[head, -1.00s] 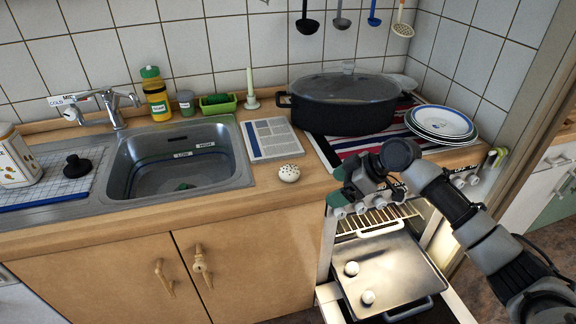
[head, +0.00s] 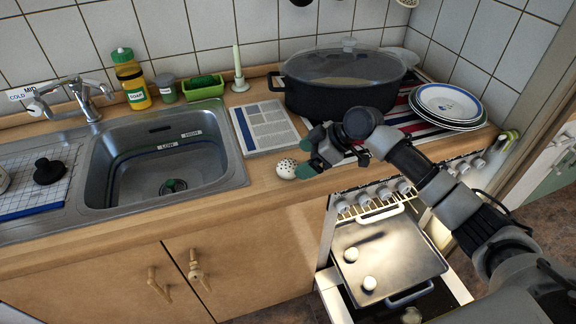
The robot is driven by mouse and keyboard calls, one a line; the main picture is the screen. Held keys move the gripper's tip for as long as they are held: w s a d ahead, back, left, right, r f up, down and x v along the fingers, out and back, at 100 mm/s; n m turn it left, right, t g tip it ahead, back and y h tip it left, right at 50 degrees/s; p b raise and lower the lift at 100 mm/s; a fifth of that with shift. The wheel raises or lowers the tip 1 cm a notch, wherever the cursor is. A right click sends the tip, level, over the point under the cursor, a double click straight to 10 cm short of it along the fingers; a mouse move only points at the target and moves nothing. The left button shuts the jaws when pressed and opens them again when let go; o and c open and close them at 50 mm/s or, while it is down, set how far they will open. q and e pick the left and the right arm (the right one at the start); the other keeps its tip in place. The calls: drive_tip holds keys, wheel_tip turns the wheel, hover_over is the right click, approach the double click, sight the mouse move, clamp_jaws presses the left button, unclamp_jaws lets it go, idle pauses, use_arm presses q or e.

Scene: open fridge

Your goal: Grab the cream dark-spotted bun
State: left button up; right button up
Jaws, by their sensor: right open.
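The cream dark-spotted bun (head: 285,169) sits on the wooden counter, near its front edge, just right of the sink. My right gripper (head: 304,158) is open at the bun's right side, with its fingertips very close to it. One fingertip overlaps the bun's right edge in the picture; I cannot tell whether they touch. My left gripper is not in view.
A booklet (head: 264,127) lies behind the bun. A large dark pot (head: 335,100) and stacked plates (head: 446,106) stand at the right rear. The sink (head: 160,165) is left. Below, the open oven holds a tray (head: 395,250) with white round pieces.

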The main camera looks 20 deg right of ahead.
sight(294, 163)
drive_tip(key=p+x, duration=0.1)
drive_tip(key=x, duration=0.3)
drive_tip(key=shift+w+a+f, duration=0.1)
drive_tip(key=shift+w+a, duration=0.15)
drive_tip(key=shift+w+a+f, duration=0.1)
drive_tip(key=shift+a+f, duration=0.05)
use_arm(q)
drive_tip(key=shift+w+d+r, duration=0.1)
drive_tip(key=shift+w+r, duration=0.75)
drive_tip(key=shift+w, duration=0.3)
use_arm(e)
drive_tip(key=shift+f, duration=0.1)
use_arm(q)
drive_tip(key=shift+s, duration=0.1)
use_arm(e)
drive_tip(key=shift+c, duration=0.5)
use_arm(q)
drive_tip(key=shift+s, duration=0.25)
use_arm(e)
drive_tip(key=c, duration=0.8)
